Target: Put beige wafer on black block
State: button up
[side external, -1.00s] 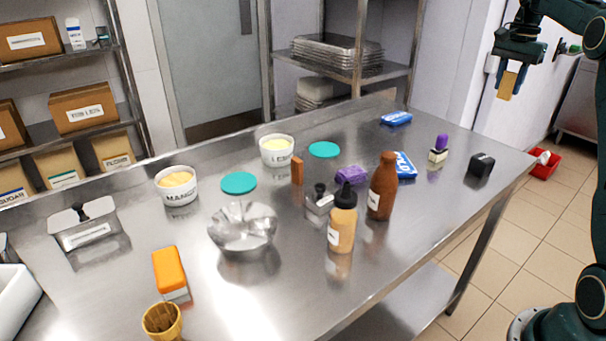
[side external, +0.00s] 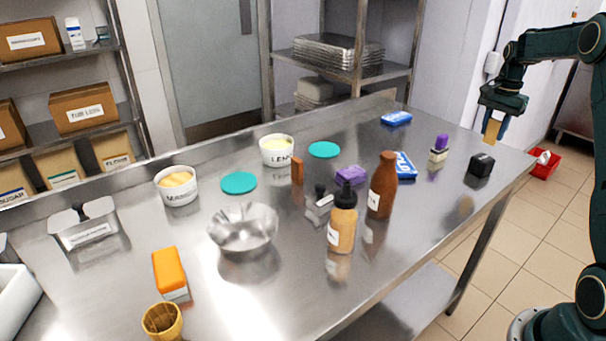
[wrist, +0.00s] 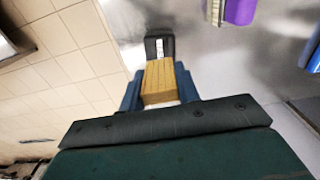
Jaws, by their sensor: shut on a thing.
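The beige wafer (side external: 492,130) is held upright between the fingers of my gripper (side external: 494,122), which is shut on it. It is in the air near the right end of the steel table. The wafer also shows in the wrist view (wrist: 160,82), between the blue fingers. The black block (side external: 480,165) stands on the table near its right edge, with a white label on its side. In the side view the wafer is above the block and a little right of it. In the wrist view the block (wrist: 160,46) shows just beyond the wafer, partly hidden by it.
A purple-topped stamp (side external: 438,150) stands just left of the block. A blue packet (side external: 396,118) lies at the table's back, another (side external: 404,165) near a brown bottle (side external: 382,187). A red bin (side external: 544,164) is on the floor beyond the table edge.

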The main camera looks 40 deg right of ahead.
aim_at(489, 143)
jog(key=shift+f, duration=2.15)
jog(key=shift+f, duration=0.15)
jog(key=o, duration=0.9)
jog(key=shift+o, duration=0.2)
notch_tip(489, 143, up, 12)
jog(key=shift+r, duration=0.2)
